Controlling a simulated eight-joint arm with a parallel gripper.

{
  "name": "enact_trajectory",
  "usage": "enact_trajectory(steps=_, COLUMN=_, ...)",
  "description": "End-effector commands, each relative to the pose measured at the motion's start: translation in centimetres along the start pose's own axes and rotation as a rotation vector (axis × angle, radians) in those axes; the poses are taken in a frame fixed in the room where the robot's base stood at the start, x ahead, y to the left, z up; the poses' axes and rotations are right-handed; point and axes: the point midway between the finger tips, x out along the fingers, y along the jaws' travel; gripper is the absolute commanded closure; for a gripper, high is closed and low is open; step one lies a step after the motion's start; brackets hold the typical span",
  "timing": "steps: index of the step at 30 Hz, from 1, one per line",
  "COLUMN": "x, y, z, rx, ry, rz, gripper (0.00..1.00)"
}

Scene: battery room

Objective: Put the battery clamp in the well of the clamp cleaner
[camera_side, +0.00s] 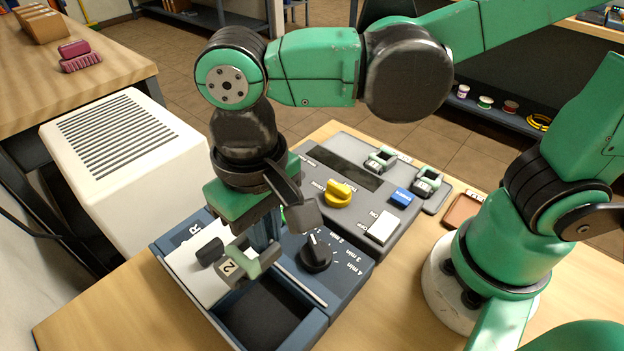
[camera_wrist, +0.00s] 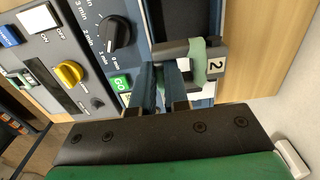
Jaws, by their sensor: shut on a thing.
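The battery clamp (camera_side: 240,262) is a grey piece with a pale green band and a white label "2". My gripper (camera_side: 262,238) is shut on it and holds it above the clamp cleaner. In the wrist view my gripper's fingers (camera_wrist: 165,68) meet the clamp (camera_wrist: 196,60) at its side. The clamp cleaner (camera_side: 345,262) is a blue box with a black timer knob (camera_side: 316,254). Its well (camera_side: 262,318) is an open dark recess at the front; the clamp is at its rear edge in the side view. The clamp's height above it is unclear.
A white vented box (camera_side: 120,150) stands to the left. A white plate (camera_side: 200,268) lies beside the well. Wooden tabletop is bare at front left.

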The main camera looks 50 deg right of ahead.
Motion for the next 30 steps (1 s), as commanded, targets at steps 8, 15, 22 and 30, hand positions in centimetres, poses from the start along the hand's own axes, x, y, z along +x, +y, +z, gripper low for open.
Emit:
enact_trajectory(steps=8, x=1.2, y=-0.9, z=1.9, rx=0.002, ry=0.000, rz=0.000, gripper=1.00)
enact_trajectory(steps=15, x=3.5, y=-0.9, z=1.8, rx=0.002, ry=0.000, rz=0.000, gripper=1.00)
enact_trajectory(steps=22, x=5.5, y=-0.9, z=1.8, rx=0.002, ry=0.000, rz=0.000, gripper=1.00)
enact_trajectory(steps=30, x=6.5, y=-0.9, z=1.9, rx=0.002, ry=0.000, rz=0.000, gripper=1.00)
